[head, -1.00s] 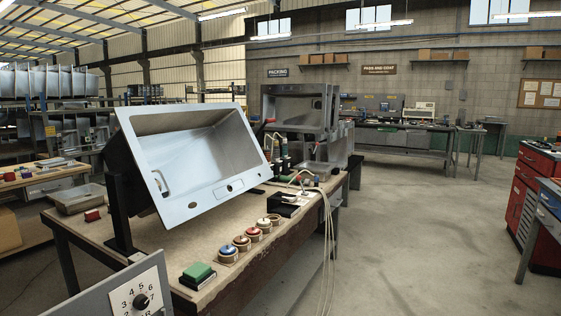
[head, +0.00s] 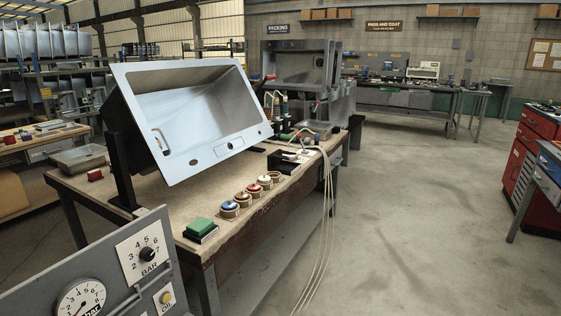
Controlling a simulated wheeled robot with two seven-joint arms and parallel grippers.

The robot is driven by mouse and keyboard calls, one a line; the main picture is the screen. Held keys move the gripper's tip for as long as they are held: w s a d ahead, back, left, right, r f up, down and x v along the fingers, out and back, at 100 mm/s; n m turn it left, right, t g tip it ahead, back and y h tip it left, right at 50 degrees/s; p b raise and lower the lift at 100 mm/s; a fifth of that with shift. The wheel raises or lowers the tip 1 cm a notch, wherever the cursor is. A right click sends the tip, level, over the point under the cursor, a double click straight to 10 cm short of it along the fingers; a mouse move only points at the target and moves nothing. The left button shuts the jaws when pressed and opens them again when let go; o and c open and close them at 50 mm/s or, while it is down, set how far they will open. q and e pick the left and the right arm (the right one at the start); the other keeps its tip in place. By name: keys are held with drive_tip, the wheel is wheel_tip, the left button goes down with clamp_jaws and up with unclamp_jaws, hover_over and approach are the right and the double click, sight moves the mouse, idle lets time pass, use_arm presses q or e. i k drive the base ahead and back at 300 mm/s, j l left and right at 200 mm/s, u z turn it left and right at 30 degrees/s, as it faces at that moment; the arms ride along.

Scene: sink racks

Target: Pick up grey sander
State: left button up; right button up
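No gripper shows in the head view. I cannot pick out a grey sander for certain. Several small round tools or discs with coloured tops stand in a row on the workbench (head: 155,212), among them a blue-topped one (head: 229,207) and a red-topped one (head: 254,189). A green block (head: 200,228) on a dark base sits at the near end of the row.
A tilted steel sink (head: 190,110) on a black stand fills the bench's left part. A grey control panel (head: 105,275) with dials is at the lower left. A red tool cabinet (head: 523,175) stands at the right. The floor between is clear.

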sight(276, 120)
drive_tip(key=i+l+z, duration=0.3)
drive_tip(key=i+l, duration=0.15)
drive_tip(key=i, duration=0.35)
drive_tip(key=i+l+z, duration=0.3)
drive_tip(key=i, duration=0.55)
drive_tip(key=i+z, duration=0.3)
drive_tip(key=i, duration=0.55)
